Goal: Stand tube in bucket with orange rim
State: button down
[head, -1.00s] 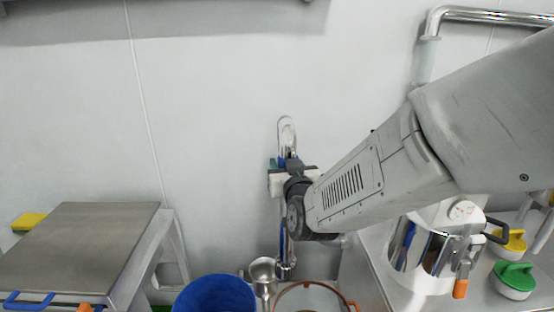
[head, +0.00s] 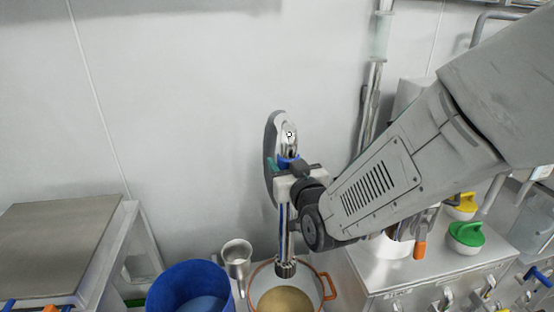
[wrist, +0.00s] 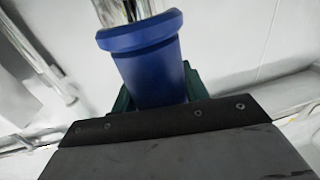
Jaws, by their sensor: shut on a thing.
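My gripper (head: 290,178) is shut on the tube (head: 284,235), a shiny upright metal tube with a blue collar and a dark ribbed lower end. In the wrist view the blue collar of the tube (wrist: 148,60) stands between the jaws, its metal part running up out of the picture. The bucket with the orange rim (head: 328,287) is below, at the bottom of the head view, with tan contents inside. The tube's lower end appears over the back part of the bucket's opening. I cannot tell whether it is above the rim or inside.
A blue bucket (head: 180,285) stands just left of the orange-rimmed one, with a metal jug (head: 236,256) behind and between them. A steel table (head: 60,245) is at left. A steel cabinet (head: 385,280) with green- and yellow-topped items stands at right. The wall is close behind.

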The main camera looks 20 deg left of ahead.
jog(key=shift+d+f, duration=0.2)
jog(key=shift+d, duration=0.1)
notch_tip(320, 180, down, 29)
dwell(1.4)
jog(key=c, duration=0.7)
grip_release()
jog(key=shift+o, duration=0.2)
jog(key=shift+s+f, duration=0.1)
jog(key=shift+s, duration=0.05)
jog(key=v, duration=0.7)
jog(key=shift+s+d, duration=0.15)
jog(key=shift+d, duration=0.1)
